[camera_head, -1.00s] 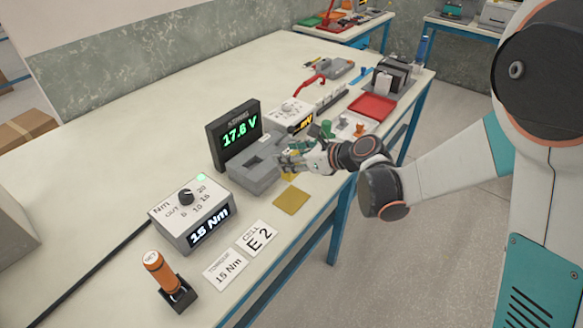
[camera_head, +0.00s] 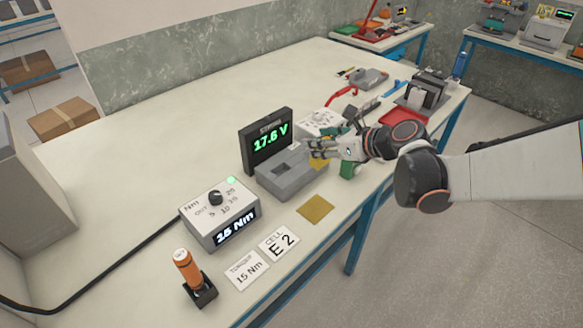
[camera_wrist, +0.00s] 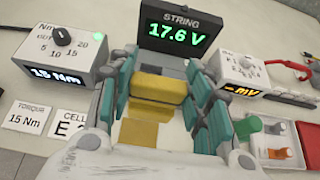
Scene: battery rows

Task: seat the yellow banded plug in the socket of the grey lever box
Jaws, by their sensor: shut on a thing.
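The yellow plug (camera_wrist: 158,89) is between the fingers of my gripper (camera_wrist: 155,92), which is shut on it; a grey strip shows just below it. In the head view my gripper (camera_head: 318,150) is over the right back part of a grey box (camera_head: 284,186). That box has a dark recess (camera_head: 291,171) in its top and stands in front of the 17.6 V display (camera_head: 268,141). In the wrist view my fingers and the plug hide most of the box. I cannot tell whether the plug touches it or is in its socket. I make out no lever there.
A yellow mat (camera_head: 316,208) lies in front of the box. The torque box (camera_head: 220,216), cards (camera_head: 278,243) and an orange tool (camera_head: 187,271) are at left. A dial box (camera_head: 320,123), red lever (camera_head: 341,95) and red tray (camera_head: 403,117) are beyond my gripper.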

